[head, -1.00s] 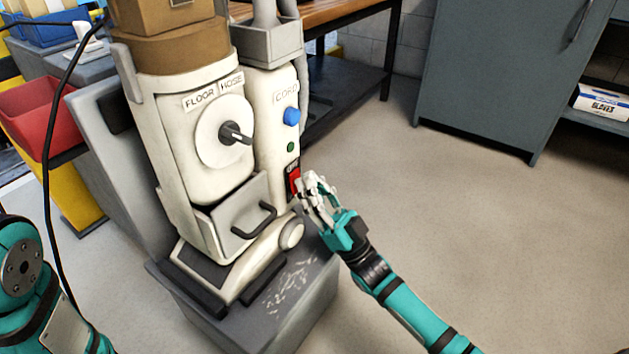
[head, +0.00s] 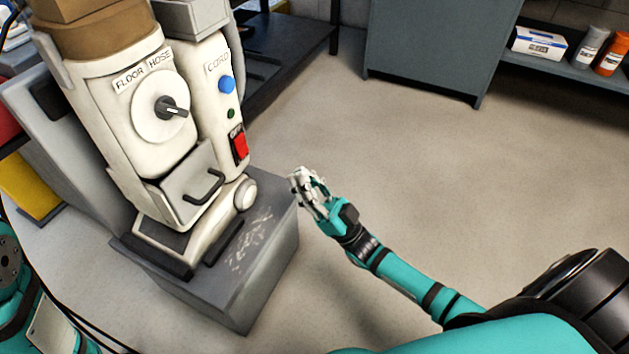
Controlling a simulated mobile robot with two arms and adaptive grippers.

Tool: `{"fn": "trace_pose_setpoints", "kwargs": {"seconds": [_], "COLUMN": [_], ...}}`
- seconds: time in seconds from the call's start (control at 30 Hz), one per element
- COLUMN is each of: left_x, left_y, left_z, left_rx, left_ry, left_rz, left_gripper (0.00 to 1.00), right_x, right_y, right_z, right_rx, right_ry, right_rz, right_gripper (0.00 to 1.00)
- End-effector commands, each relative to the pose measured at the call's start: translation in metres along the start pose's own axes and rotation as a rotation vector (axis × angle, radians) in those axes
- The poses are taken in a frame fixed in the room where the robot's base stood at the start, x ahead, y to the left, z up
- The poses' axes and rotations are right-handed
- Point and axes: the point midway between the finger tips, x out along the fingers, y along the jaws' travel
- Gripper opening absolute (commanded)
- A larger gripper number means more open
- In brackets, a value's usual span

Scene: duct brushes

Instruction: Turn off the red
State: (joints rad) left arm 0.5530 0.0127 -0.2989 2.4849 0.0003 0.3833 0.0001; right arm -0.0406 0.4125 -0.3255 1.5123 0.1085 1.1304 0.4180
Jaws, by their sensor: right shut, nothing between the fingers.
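The red rocker switch (head: 240,146) sits in a black plate marked OFF at its top, low on the right side of the cream vacuum machine (head: 112,124). My right gripper (head: 299,178) is shut and empty. It is to the right of and a little below the switch, apart from it, with clear space between. My left arm shows at the left edge, but its gripper is out of view.
The machine stands on a grey pedestal (head: 272,262). Above the switch are a green button (head: 231,113) and a blue knob (head: 226,84). A dial (head: 165,108) and a drawer handle (head: 205,187) face front. Open floor lies right; a grey cabinet (head: 432,42) stands behind.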

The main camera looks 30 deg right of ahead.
Motion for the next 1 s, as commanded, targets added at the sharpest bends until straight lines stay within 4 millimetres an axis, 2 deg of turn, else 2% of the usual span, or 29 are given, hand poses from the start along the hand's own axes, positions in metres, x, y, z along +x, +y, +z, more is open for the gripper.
{"fn": "trace_pose_setpoints", "kwargs": {"seconds": [0.1,0.23,0.77,0.87,0.97,1.0], "left_x": [-0.001,-0.003,-0.003,-0.003,-0.005,-0.008], "left_y": [-0.001,-0.002,-0.001,-0.003,-0.006,-0.008], "left_z": [0.004,0.005,0.005,0.009,0.019,0.025], "left_rx": [-0.002,-0.003,-0.003,-0.004,-0.009,-0.012], "left_ry": [-0.014,-0.019,-0.019,-0.031,-0.07,-0.095], "left_rz": [-0.004,-0.006,-0.006,-0.009,-0.023,-0.032], "left_gripper": [0.4,0.4,0.4,0.4,0.4,0.4], "right_x": [-0.014,-0.022,-0.024,-0.015,0.014,0.03], "right_y": [0.0,0.0,0.0,-0.006,-0.024,-0.035], "right_z": [-0.003,-0.005,-0.005,-0.011,-0.034,-0.049], "right_rx": [0.0,0.0,0.0,-0.001,-0.01,-0.018], "right_ry": [-0.002,0.0,0.001,0.014,0.057,0.083], "right_rz": [0.001,0.0,0.0,-0.001,-0.002,-0.001], "right_gripper": [0.0,0.0,0.0,0.0,0.0,0.0]}}
